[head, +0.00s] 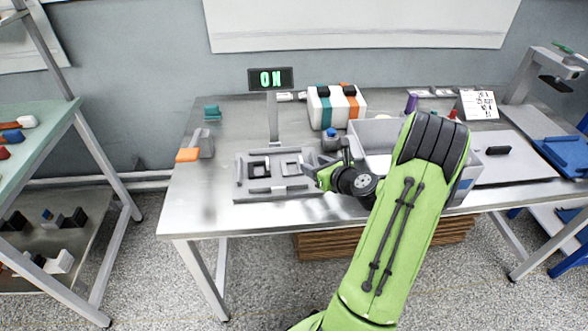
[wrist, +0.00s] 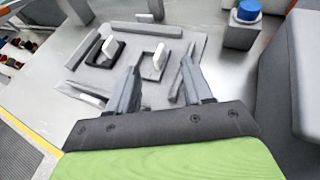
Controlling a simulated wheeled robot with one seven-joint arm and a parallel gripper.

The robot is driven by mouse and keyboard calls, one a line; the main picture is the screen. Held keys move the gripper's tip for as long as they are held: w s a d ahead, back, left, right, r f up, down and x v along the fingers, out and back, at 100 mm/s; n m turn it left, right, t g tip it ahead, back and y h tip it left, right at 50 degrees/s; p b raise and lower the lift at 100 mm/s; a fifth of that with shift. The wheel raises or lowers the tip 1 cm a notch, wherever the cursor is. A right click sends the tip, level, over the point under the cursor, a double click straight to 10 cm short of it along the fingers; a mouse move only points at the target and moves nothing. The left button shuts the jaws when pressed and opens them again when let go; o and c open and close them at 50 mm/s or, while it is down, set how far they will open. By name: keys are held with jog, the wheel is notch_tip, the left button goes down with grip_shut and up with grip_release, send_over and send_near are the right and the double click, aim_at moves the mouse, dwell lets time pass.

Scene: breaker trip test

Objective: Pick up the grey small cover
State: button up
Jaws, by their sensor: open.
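A grey fixture tray (head: 243,187) lies on the metal table; it also shows in the wrist view (wrist: 75,75). A small grey square piece with a pale upright tab, which looks like the grey small cover (head: 291,165), sits on the tray's right half. In the wrist view the grey small cover (wrist: 151,65) appears between and beyond my fingertips. My gripper (head: 320,176) is at the tray's right front edge. In the wrist view my gripper (wrist: 160,68) is open, with nothing between its fingers. Whether a fingertip touches the tray I cannot tell.
A black square piece (head: 258,167) sits left of the grey one. A grey block with a blue button (head: 330,139) stands just behind my gripper. A grey bin (head: 375,130) stands to the right. A display reading "ON" (head: 271,79) rises behind the tray. The table's left front is clear.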

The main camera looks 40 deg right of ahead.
aim_at(292, 164)
jog(key=b+x, duration=0.1)
jog(key=x, duration=0.6)
jog(key=shift+w+a+f+b, duration=0.1)
jog(key=shift+w+f+b, duration=0.15)
jog(key=shift+b, duration=0.1)
jog(key=shift+s+r, duration=0.1)
grip_shut()
